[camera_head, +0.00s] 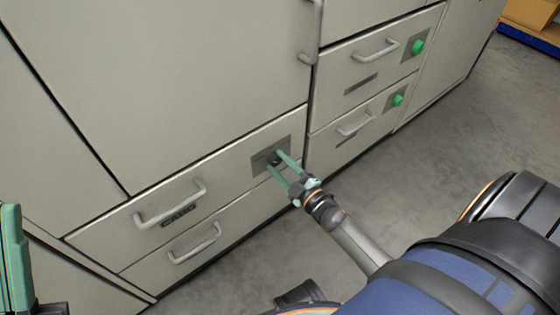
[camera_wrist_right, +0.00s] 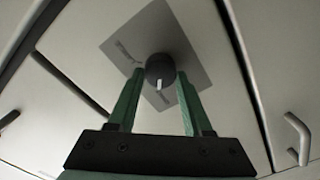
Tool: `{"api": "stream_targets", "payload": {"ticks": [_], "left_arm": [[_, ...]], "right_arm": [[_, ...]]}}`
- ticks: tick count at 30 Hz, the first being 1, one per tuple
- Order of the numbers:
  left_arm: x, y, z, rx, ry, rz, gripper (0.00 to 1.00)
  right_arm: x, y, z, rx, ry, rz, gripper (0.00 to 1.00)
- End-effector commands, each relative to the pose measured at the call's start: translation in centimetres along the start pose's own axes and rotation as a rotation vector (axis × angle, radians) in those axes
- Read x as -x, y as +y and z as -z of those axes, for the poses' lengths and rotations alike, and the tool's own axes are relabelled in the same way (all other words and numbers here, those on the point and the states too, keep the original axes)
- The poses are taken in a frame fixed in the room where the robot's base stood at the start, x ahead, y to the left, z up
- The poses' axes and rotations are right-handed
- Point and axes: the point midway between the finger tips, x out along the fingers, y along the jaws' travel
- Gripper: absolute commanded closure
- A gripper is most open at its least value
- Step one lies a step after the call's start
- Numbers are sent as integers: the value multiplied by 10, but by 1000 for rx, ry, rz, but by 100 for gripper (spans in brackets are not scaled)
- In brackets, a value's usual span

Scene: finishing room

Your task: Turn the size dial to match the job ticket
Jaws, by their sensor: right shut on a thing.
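The size dial (camera_wrist_right: 159,66) is a round dark knob on a grey plate (camera_wrist_right: 184,45), with a white mark on its edge pointing toward my gripper in the wrist view. In the head view the plate (camera_head: 258,165) is on the upper drawer front of the cabinet, and the dial (camera_head: 275,159) is partly hidden. My right gripper (camera_head: 278,161) has its green fingers on either side of the dial, shut on it. Small markings on the plate are too blurred to read. My left gripper (camera_head: 14,255) is at the left edge, away from the dial. I see no job ticket.
The grey cabinet (camera_head: 170,90) has drawers with bar handles (camera_head: 170,205) below and beside the plate. Two green buttons (camera_head: 418,46) (camera_head: 397,100) are on the drawers to the right. The grey floor (camera_head: 450,130) is clear there.

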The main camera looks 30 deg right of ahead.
Motion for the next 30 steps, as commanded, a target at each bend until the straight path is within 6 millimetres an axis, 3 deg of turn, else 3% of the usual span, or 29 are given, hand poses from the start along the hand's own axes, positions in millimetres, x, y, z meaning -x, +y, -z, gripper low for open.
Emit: {"api": "stream_targets", "payload": {"ticks": [14,15,22,30], "left_arm": [[-1,-1,1,2,3,8,100],[-1,-1,1,2,3,8,100],[-1,-1,1,2,3,9,100],[-2,-2,1,2,3,9,100]], "right_arm": [[0,0,0,16,-1,0,100],[0,0,0,16,-1,0,47],[0,0,0,14,-1,0,21],[1,0,0,13,-1,0,20]]}}
